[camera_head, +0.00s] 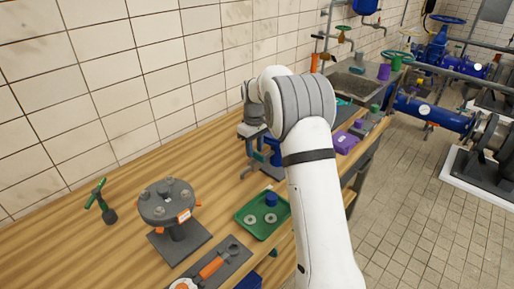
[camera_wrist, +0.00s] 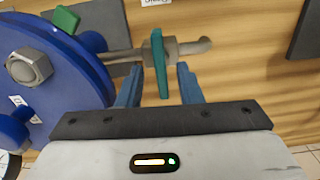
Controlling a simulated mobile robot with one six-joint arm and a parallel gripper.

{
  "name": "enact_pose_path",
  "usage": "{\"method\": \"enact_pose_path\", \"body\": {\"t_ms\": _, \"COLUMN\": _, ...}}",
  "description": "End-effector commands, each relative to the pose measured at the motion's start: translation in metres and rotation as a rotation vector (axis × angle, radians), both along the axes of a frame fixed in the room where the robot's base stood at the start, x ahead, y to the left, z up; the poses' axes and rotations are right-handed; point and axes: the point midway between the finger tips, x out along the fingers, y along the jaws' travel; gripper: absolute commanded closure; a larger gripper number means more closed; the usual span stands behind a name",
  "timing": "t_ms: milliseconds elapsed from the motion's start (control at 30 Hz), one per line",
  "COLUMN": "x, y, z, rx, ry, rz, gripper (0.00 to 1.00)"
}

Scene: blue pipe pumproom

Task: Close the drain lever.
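The drain lever (camera_wrist: 160,62) is a teal-green flat handle on a small grey valve in the wrist view. It stands across the grey pipe (camera_wrist: 185,47), whose spout bends at its right end. My gripper (camera_wrist: 159,70) is open, with one blue finger on each side of the lever's lower end. Gaps show between the lever and both fingers. The valve's pipe comes from a big blue round flanged body (camera_wrist: 60,90) at the left. In the head view my gripper is near the blue apparatus (camera_head: 268,155) on the bench, and my arm hides the lever.
A green tray (camera_head: 250,224) with rings and a blue part, a grey flanged stand (camera_head: 168,205) and a green-handled tool (camera_head: 100,200) lie on the wooden bench (camera_head: 130,240). A purple box (camera_head: 345,143) lies right of my arm. The tiled wall (camera_head: 120,70) rises behind.

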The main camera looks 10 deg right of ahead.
Motion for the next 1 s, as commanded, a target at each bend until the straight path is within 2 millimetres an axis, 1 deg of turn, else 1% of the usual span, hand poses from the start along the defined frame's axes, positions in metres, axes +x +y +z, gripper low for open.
{"method": "enact_pose_path", "body": {"t_ms": 300, "x": 0.002, "y": 0.0, "z": 0.051, "rx": 0.0, "ry": -0.006, "rz": 0.0, "gripper": 0.67}}
{"method": "enact_pose_path", "body": {"t_ms": 400, "x": 0.002, "y": 0.0, "z": 0.064, "rx": 0.0, "ry": -0.006, "rz": 0.0, "gripper": 0.67}}
{"method": "enact_pose_path", "body": {"t_ms": 567, "x": 0.002, "y": 0.0, "z": 0.075, "rx": 0.001, "ry": -0.004, "rz": 0.0, "gripper": 0.67}}
{"method": "enact_pose_path", "body": {"t_ms": 867, "x": 0.001, "y": 0.0, "z": 0.076, "rx": 0.0, "ry": -0.004, "rz": -0.001, "gripper": 0.67}}
{"method": "enact_pose_path", "body": {"t_ms": 967, "x": -0.006, "y": 0.0, "z": 0.082, "rx": 0.0, "ry": -0.009, "rz": -0.013, "gripper": 0.67}}
{"method": "enact_pose_path", "body": {"t_ms": 1000, "x": -0.012, "y": -0.001, "z": 0.087, "rx": 0.001, "ry": -0.015, "rz": -0.024, "gripper": 0.67}}
